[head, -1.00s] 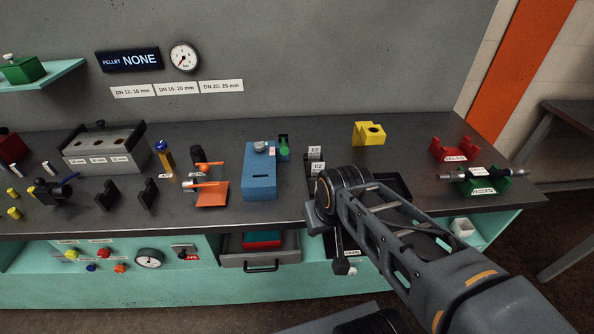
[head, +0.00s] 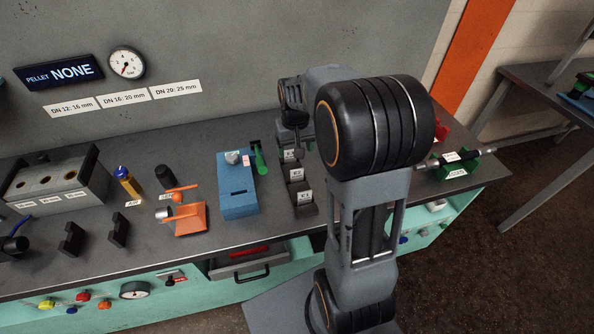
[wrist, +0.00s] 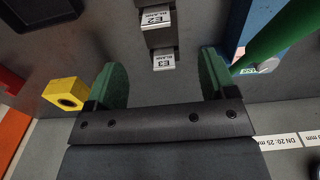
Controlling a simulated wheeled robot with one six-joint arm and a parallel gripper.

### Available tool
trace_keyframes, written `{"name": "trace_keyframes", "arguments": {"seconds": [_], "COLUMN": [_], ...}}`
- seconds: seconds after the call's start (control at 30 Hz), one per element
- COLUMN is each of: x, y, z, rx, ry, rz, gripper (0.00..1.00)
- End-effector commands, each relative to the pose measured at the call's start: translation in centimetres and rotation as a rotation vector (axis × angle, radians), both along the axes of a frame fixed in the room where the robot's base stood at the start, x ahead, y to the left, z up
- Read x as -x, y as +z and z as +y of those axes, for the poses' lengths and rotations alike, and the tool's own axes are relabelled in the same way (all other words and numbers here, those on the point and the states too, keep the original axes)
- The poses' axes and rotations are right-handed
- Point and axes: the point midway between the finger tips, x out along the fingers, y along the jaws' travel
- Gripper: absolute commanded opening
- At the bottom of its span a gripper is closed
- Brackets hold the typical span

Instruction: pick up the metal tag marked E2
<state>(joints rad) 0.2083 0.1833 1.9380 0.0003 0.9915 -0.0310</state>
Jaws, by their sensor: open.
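The E2 tag (head: 296,174) is a small pale plate on the middle step of a dark stepped rack, between the E3 tag (head: 291,155) behind and the E1 tag (head: 305,196) in front. In the wrist view the E2 tag (wrist: 156,18) is near the top edge, and the E3 tag (wrist: 163,61) is below it, between my fingers in the picture. My gripper (wrist: 161,62) has green fingers, spread wide with nothing between them. It is over the back of the rack. Contact with the rack is not visible.
A blue block (head: 238,185) and a green-handled part (head: 258,158) stand just left of the rack. An orange fixture (head: 188,214) is farther left. A yellow block (wrist: 66,94) shows in the wrist view. My arm hides the bench right of the rack.

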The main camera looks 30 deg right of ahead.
Motion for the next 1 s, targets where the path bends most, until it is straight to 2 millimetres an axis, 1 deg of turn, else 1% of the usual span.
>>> {"name": "trace_keyframes", "arguments": {"seconds": [0.07,0.17,0.4,0.5,0.6,0.87,1.0], "x": [-0.7,-1.1,-1.1,-1.2,-1.2,-1.1,-1.0], "y": [-0.3,-1.6,-6.0,-7.5,-8.5,-9.9,-11.8], "z": [-0.8,-1.2,-1.4,-1.4,-1.4,-1.3,-1.1], "rx": [-0.004,-0.006,-0.008,-0.006,-0.006,-0.006,-0.007], "ry": [-0.012,-0.019,-0.023,-0.023,-0.023,-0.022,-0.023], "rz": [0.018,0.029,0.034,0.032,0.031,0.032,0.034], "gripper": [0.78,0.78,0.78,0.78,0.78,0.78,0.78]}}
